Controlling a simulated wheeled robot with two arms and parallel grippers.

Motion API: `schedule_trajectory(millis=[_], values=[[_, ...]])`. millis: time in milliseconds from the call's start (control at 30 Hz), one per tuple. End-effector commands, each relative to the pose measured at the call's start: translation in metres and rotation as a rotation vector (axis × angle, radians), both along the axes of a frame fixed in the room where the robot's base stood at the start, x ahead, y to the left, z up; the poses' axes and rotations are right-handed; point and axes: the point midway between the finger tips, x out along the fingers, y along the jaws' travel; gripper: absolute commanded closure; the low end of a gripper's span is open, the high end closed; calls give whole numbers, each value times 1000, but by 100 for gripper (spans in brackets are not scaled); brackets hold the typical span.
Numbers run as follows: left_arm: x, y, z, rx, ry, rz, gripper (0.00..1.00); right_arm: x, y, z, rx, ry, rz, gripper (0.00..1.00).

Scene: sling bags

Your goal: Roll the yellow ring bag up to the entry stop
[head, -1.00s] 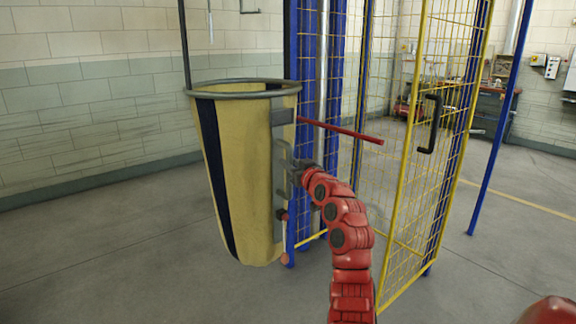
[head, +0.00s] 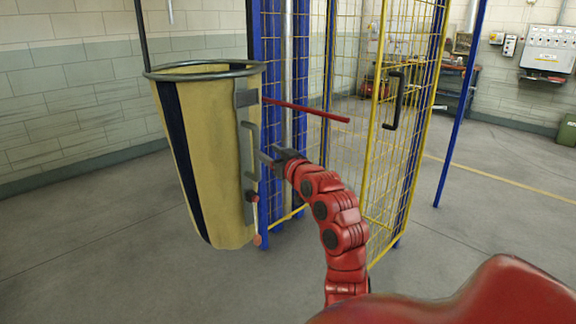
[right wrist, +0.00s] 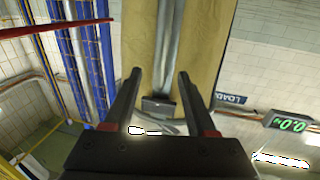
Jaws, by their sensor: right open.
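The yellow bag (head: 210,150) hangs upright from a grey ring (head: 203,70) in the head view, with a dark vertical stripe on its left part. A grey bracket with a handle (head: 247,150) runs down its right side. My right gripper (head: 268,159) is open, just right of that handle. In the right wrist view the open fingers (right wrist: 158,90) point at the bag (right wrist: 203,45), with a grey vertical strip (right wrist: 166,45) between them in the picture. Contact cannot be told. I cannot make out the entry stop for certain. My left gripper is not in view.
A red bar (head: 306,110) sticks out to the right above my right gripper. Blue posts (head: 270,60) and a yellow mesh gate (head: 400,130) with a black handle (head: 396,100) stand right of the bag. The floor (head: 90,250) at left is clear.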

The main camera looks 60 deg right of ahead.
Motion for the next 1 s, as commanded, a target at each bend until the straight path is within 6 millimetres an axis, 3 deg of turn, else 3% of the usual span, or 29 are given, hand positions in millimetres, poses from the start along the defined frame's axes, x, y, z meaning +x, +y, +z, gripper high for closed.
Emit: schedule_trajectory(millis=[200, 400, 600, 1000], values=[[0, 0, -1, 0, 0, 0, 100, -51, 22, 0, -2, -2, -4, 43], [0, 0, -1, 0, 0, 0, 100, -81, 36, 0, 0, -1, -2, 43], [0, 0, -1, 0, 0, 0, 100, -90, 41, 0, 2, -1, -1, 43], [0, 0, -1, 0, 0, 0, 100, -90, 41, 0, 1, 0, -1, 43]])
